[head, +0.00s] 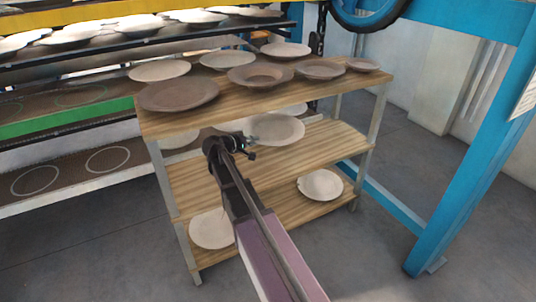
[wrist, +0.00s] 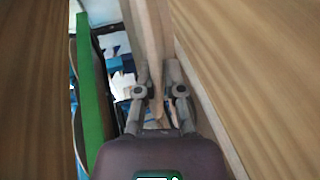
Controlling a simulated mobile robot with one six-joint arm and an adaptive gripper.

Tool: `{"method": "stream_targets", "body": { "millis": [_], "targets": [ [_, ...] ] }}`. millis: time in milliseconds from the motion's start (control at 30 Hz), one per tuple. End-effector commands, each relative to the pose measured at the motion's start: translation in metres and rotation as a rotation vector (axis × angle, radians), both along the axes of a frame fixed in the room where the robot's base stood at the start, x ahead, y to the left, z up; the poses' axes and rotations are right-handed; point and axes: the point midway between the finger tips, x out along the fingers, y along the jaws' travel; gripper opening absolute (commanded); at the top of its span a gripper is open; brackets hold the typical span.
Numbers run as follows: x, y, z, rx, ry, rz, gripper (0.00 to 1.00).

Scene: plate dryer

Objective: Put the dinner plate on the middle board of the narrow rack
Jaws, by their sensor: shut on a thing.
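The narrow rack is a wooden stand with three boards and grey metal legs. Its middle board (head: 325,150) lies below the top board (head: 330,84). My gripper (head: 247,144) is between these boards at the front, shut on the near left edge of a pale dinner plate (head: 277,128). In the wrist view my gripper (wrist: 160,88) holds the plate (wrist: 152,40) edge-on, roughly parallel to the boards, with wooden surfaces on both sides. The plate looks slightly above the middle board; whether it touches is unclear. The wrist hides part of the board.
Other pale plates (head: 180,139) show partly beneath the top board. The top board carries several plates and bowls (head: 178,95). The bottom board holds one plate at left (head: 212,229) and one at right (head: 320,184). A blue frame post (head: 470,180) stands at right.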

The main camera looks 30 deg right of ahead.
Motion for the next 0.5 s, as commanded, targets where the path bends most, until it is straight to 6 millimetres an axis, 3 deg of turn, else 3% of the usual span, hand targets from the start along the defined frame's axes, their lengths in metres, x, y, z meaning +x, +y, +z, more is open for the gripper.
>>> {"method": "stream_targets", "body": {
  "millis": [500],
  "targets": [
    [0.0013, 0.0046, -0.0037, -0.003, 0.000, 0.007, 0.00]
  ]
}}
